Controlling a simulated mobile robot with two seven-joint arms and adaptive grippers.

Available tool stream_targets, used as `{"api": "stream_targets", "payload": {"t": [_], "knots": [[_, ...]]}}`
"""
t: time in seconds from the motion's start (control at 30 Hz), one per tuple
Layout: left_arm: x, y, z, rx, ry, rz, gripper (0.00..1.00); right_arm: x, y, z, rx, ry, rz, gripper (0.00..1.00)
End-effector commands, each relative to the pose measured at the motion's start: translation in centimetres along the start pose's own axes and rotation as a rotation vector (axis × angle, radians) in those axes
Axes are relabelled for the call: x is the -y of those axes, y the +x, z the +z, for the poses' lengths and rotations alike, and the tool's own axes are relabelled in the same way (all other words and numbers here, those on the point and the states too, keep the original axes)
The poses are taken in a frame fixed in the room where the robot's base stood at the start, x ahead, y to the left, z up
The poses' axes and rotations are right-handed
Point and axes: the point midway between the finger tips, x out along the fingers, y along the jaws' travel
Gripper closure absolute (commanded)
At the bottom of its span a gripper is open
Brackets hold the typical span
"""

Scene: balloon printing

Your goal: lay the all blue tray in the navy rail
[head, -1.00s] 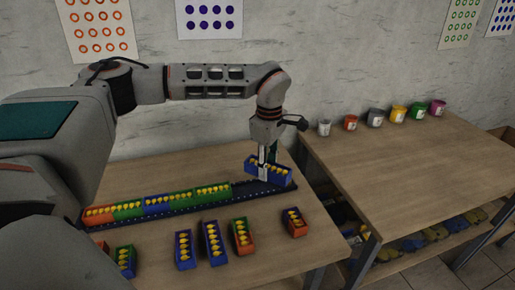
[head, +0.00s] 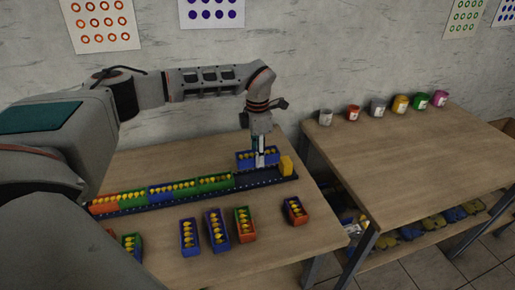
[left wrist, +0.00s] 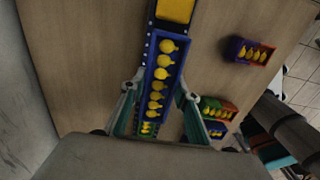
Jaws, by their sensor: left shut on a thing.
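The all blue tray (head: 243,162), filled with yellow balloon-shaped pieces, is in my left gripper (head: 260,162). The gripper is shut on its long sides. The left wrist view shows the tray (left wrist: 166,66) between the two fingers (left wrist: 160,97), lined up with the rail. The navy rail (head: 265,181) runs along the table with white dots on its edge. The tray is over the bare stretch near its right end, beside a yellow block (head: 286,166). I cannot tell whether it touches the rail floor. My right gripper is not in view.
Paint pots (head: 377,108) stand on the right table.

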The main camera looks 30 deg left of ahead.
Motion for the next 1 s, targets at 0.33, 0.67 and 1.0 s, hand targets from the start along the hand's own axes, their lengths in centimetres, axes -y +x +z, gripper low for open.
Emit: {"api": "stream_targets", "payload": {"t": [0.33, 0.67, 1.0], "knots": [[0.0, 3.2, 0.0, -0.001, 0.0, -0.001, 0.92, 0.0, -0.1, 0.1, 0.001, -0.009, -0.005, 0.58], [0.0, 5.8, 0.0, 0.001, 0.001, 0.0, 0.92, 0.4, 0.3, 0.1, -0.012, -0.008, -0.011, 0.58], [0.0, 6.6, 0.0, 0.0, 0.001, 0.0, 0.92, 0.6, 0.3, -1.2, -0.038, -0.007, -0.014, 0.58]]}}
